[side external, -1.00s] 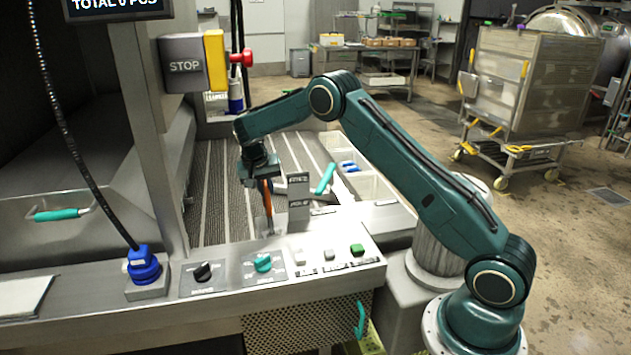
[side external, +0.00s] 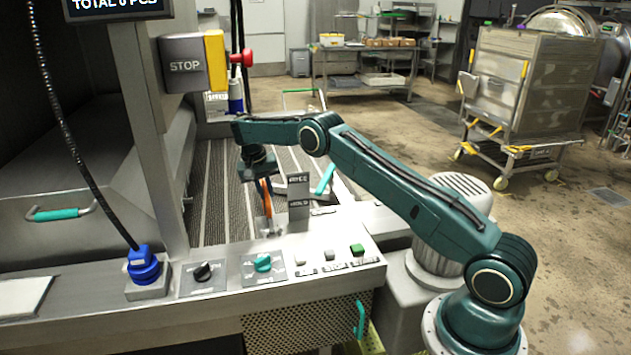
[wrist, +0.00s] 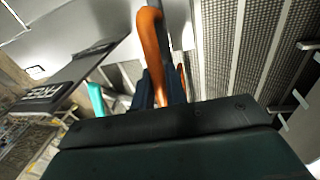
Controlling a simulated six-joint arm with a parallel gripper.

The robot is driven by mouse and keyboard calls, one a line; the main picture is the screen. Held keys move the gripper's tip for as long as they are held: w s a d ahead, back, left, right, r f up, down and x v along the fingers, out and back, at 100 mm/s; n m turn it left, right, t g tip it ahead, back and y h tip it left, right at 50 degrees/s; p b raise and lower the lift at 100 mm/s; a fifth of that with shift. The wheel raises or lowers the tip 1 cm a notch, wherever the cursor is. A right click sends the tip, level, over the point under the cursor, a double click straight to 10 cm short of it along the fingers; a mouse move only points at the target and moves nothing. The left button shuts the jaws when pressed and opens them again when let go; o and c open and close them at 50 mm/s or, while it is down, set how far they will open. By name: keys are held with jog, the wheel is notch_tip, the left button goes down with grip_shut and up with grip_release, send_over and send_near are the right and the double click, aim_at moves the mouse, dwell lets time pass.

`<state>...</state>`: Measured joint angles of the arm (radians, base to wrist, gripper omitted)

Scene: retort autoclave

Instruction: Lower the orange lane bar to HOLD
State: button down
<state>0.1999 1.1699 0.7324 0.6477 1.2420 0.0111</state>
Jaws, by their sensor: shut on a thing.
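The orange lane bar (side external: 266,200) stands near the front edge of the ribbed conveyor, its top leaning slightly left. A grey post or bracket is at its foot. My gripper (side external: 262,184) is at the bar's upper part and is shut on it. In the wrist view the orange bar (wrist: 151,45) runs down between the dark fingers of my gripper (wrist: 160,88). A dark label plate (side external: 298,190) stands just right of the bar; its lettering is too small to read surely. It also shows in the wrist view (wrist: 70,80).
A teal handle (side external: 325,180) is right of the label plate. In front lies the control panel with a black knob (side external: 203,271), a teal knob (side external: 263,262) and a green button (side external: 357,249). A blue connector (side external: 143,265) and STOP box (side external: 186,65) are left.

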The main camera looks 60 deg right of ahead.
jog(key=shift+w+d, duration=0.1)
jog(key=shift+d, duration=0.05)
jog(key=c, duration=1.4)
grip_release()
jog(key=shift+c, duration=0.2)
jog(key=shift+f, duration=0.1)
jog(key=shift+s+r, duration=0.2)
jog(key=shift+r, duration=0.15)
jog(key=shift+a, duration=0.25)
